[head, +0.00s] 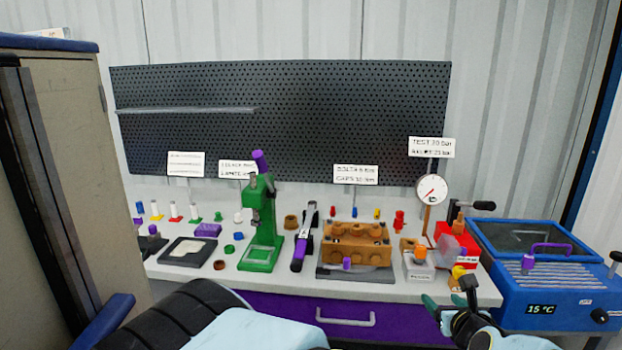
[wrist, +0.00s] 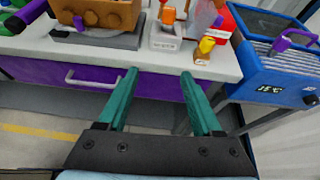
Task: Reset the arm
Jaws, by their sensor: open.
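My gripper (wrist: 160,95) is open and empty in the wrist view. Its two green fingers point toward the bench's front edge, with the purple drawer (wrist: 150,85) behind and between them. In the head view my gripper (head: 445,303) is at the lower right, in front of the bench's front edge, partly covered by my own wrist. My arm reaches across the bottom of the head view.
The bench (head: 215,270) carries a green press (head: 262,230), an orange-brown pump block (head: 355,243), a dial gauge (head: 431,189) and several small parts. A blue bath (head: 545,270) reading 15 °C stands at the right. A cabinet (head: 75,180) stands close at the left.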

